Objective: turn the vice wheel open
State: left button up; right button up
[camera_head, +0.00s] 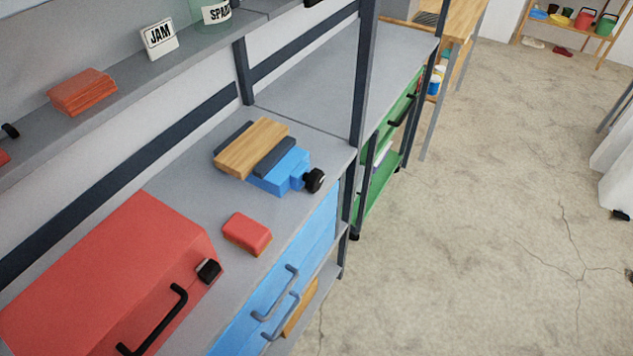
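A blue vice (284,170) sits on the grey workbench. Its dark jaws hold a wooden board (252,147) lying between them. The vice wheel (315,180) is a small black knob on the vice's right side, near the bench's front edge. Neither of my grippers shows in the head view, and nothing touches the wheel.
A red toolbox (110,275) with a black handle and a small red block (247,233) stand on the bench left of the vice. Blue drawers (290,270) with grey handles are below. A shelf (130,95) runs above. The concrete floor (480,220) at right is mostly clear.

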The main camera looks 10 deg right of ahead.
aim_at(314, 179)
jog(key=u, duration=1.05)
jog(key=l+u, duration=0.1)
jog(key=u, duration=0.3)
jog(key=l+u, duration=0.15)
jog(key=u, duration=0.25)
jog(key=l+u, duration=0.1)
jog(key=u, duration=0.3)
jog(key=l+u, duration=0.1)
jog(key=u, duration=0.35)
jog(key=k+l+u, duration=0.2)
jog(key=u, duration=0.2)
jog(key=k+l+u, duration=0.2)
jog(key=l+u, duration=0.2)
jog(key=k+l+u, duration=0.1)
jog(key=k+u, duration=0.25)
jog(key=k+l+u, duration=0.1)
jog(key=u, duration=0.3)
jog(key=k+u, duration=0.2)
jog(key=k, duration=0.55)
jog(key=k+u, duration=0.25)
jog(key=k, duration=0.5)
jog(key=k+j, duration=0.15)
jog(key=k, duration=0.4)
